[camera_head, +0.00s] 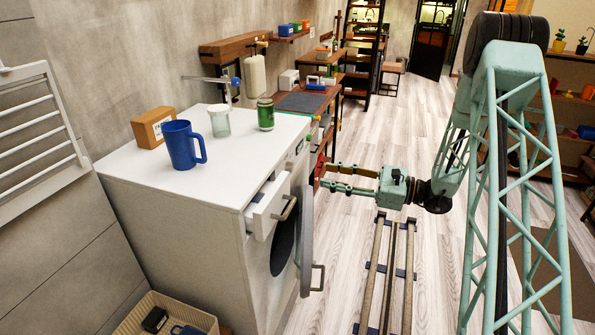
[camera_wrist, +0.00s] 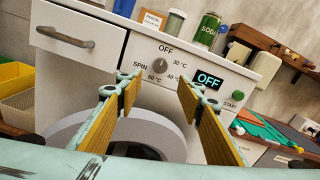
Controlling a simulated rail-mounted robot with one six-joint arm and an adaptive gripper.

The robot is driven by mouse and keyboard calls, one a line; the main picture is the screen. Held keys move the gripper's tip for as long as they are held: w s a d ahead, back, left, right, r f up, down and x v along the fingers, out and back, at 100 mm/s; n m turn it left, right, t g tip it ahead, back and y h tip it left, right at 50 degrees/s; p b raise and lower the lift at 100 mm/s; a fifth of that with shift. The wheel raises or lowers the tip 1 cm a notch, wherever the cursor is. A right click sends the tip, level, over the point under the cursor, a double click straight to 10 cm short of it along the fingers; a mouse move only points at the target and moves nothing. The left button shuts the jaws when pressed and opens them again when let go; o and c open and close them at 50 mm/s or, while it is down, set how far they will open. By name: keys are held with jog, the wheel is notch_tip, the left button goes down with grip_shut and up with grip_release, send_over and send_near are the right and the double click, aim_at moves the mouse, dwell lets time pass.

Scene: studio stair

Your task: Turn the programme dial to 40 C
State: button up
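The programme dial (camera_wrist: 161,65) is a small grey knob on the white washing machine's front panel in the wrist view. Around it are the labels OFF, 30 C, 40 C, 60 C and SPIN; 40 C is at its lower right. The display (camera_wrist: 208,80) reads OFF. The dial's pointer is too small to read surely. My gripper (camera_wrist: 158,84) is open and empty, its two fingers spread below and either side of the dial, apart from it. In the head view my gripper (camera_head: 328,176) reaches toward the front of the washing machine (camera_head: 240,265).
The detergent drawer (camera_head: 270,205) is pulled out, left of the dial. The round door (camera_head: 307,240) stands open below. The START button (camera_wrist: 238,96) is right of the display. A blue mug (camera_head: 182,146), box (camera_head: 154,128), jar (camera_head: 219,121) and soda can (camera_head: 265,114) stand on top.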

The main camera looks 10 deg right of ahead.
aim_at(293, 168)
jog(key=shift+b+x, duration=0.9)
jog(key=shift+x, duration=5.1)
jog(key=shift+s, duration=0.1)
jog(key=shift+r, duration=0.1)
jog(key=c, duration=0.9)
